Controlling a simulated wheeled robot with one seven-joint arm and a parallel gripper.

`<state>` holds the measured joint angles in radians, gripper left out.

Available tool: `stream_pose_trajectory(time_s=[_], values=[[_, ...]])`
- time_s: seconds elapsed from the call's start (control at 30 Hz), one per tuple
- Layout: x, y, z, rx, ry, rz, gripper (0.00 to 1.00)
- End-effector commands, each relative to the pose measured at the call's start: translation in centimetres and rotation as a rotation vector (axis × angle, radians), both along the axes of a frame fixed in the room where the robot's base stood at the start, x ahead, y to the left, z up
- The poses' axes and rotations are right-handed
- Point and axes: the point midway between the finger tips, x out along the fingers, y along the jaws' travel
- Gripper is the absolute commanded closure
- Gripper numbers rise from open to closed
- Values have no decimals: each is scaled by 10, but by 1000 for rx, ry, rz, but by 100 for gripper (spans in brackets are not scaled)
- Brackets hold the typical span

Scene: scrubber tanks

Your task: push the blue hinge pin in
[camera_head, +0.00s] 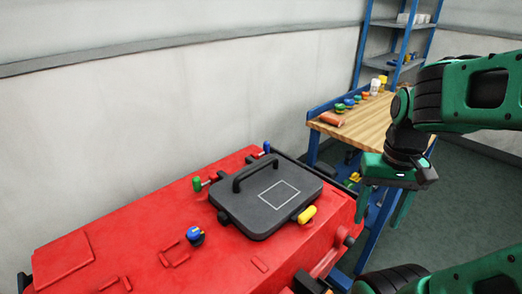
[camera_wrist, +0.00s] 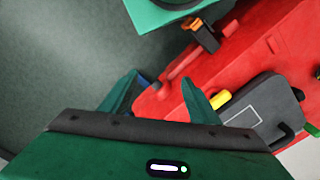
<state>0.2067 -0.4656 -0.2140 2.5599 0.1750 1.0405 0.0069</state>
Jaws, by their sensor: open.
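The blue hinge pin (camera_head: 266,147) is small and stands at the far edge of the black lid (camera_head: 283,206), at its far corner in the head view. Whether it sits partly out of its hinge is too small to tell. The lid lies flat on the red tank (camera_head: 120,225). A green pin (camera_head: 198,184) sticks out at the lid's far left, and a yellow pin (camera_head: 307,215) at its near right. My gripper (camera_head: 385,207) is open and empty, pointing down to the right of the tank, apart from the pins. In the wrist view my fingers (camera_wrist: 160,95) are spread, with the yellow pin (camera_wrist: 220,99) beyond one finger.
A blue-capped knob (camera_head: 195,235) stands on the tank left of the lid. A wooden workbench (camera_head: 365,125) with several coloured items is behind, with blue shelving (camera_head: 395,60) beyond. A wall runs behind the tank. Floor at the right is clear.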

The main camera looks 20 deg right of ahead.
Motion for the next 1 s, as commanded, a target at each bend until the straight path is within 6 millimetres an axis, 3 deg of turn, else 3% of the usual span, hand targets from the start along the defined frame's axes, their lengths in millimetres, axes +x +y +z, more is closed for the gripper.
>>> stream_pose_trajectory(time_s=[0.3, 0.4, 0.5, 0.67, 1.0], values=[[0, 0, 0, 0, 0, 0, 44], [-8, 0, 4, -2, -9, -1, 64], [-2, -5, 11, -19, -13, -15, 64], [40, -21, 28, -81, -8, -69, 64], [165, -34, 62, -228, -49, -214, 64]])
